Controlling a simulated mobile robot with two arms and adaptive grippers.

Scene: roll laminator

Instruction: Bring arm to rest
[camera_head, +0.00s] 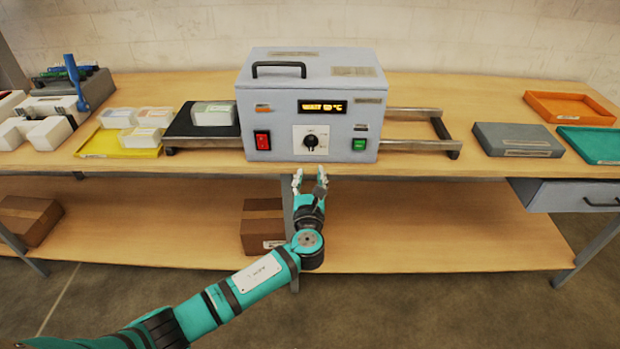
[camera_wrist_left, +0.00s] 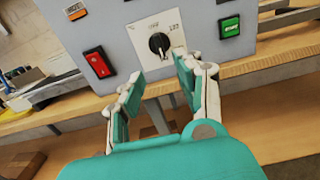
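My left gripper (camera_head: 311,177) reaches in from the lower left in the head view and points at the front of the laminator (camera_head: 340,92). In the left wrist view my left gripper (camera_wrist_left: 156,78) is open with nothing between its fingers. The black dial (camera_wrist_left: 159,44) on the laminator's front lies beyond the fingertips, apart from them. In the head view the dial (camera_head: 311,141) sits just above the fingertips, between a red switch (camera_head: 262,140) and a green button (camera_head: 359,145). The display (camera_head: 322,107) is lit. My right gripper is not in view.
The laminator stands on a wooden table (camera_head: 460,93). A yellow tray (camera_head: 110,144) with packs is left, beside the black infeed plate (camera_head: 182,124). Cardboard boxes lie on the lower shelf (camera_head: 420,235).

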